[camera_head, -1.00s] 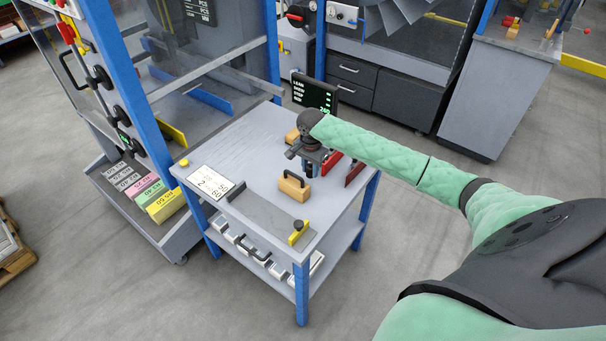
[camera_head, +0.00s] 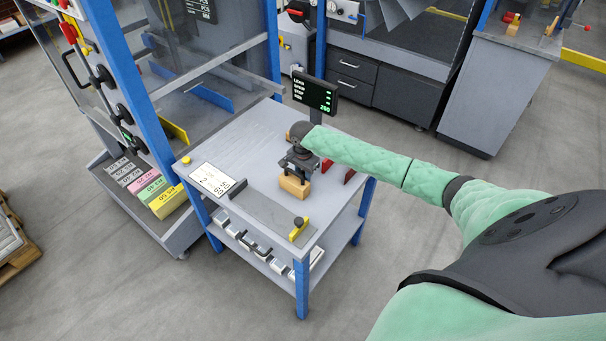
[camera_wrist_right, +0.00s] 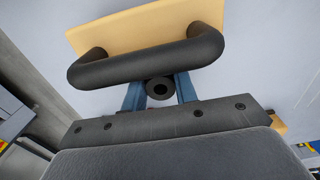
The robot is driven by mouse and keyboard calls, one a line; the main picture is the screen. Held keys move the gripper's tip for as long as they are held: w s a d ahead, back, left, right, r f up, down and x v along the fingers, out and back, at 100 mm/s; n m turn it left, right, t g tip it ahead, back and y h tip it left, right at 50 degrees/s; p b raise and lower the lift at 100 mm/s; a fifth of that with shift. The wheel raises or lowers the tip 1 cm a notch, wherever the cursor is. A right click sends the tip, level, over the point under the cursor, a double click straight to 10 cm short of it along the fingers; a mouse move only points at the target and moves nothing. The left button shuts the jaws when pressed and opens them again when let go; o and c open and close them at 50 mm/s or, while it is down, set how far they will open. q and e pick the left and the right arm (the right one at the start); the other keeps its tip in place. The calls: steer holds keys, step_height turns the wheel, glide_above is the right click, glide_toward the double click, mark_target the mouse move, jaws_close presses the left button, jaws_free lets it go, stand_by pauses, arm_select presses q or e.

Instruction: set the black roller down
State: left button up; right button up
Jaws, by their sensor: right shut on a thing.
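My right gripper (camera_head: 298,170) is over the small grey table (camera_head: 250,142), pointing down beside a wooden block (camera_head: 294,187). In the right wrist view its two blue fingers (camera_wrist_right: 160,90) are shut on the black roller (camera_wrist_right: 160,88), which shows end-on as a dark ring with a hole. The block's black bar handle (camera_wrist_right: 150,58) crosses just ahead of the fingers, and the pale block (camera_wrist_right: 140,25) lies beyond it. In the head view the roller is hidden by the gripper. I cannot tell whether it touches the tabletop. My left gripper is in neither view.
A black display (camera_head: 315,94) stands at the table's back edge. A white number card (camera_head: 212,179), a yellow stop with a black knob (camera_head: 299,228) and a red-edged piece (camera_head: 350,176) are on the table. A blue-framed machine stands at left.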

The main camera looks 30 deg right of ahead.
steer(key=o, duration=1)
steer(key=shift+f, duration=0.1)
steer(key=shift+c, duration=0.2)
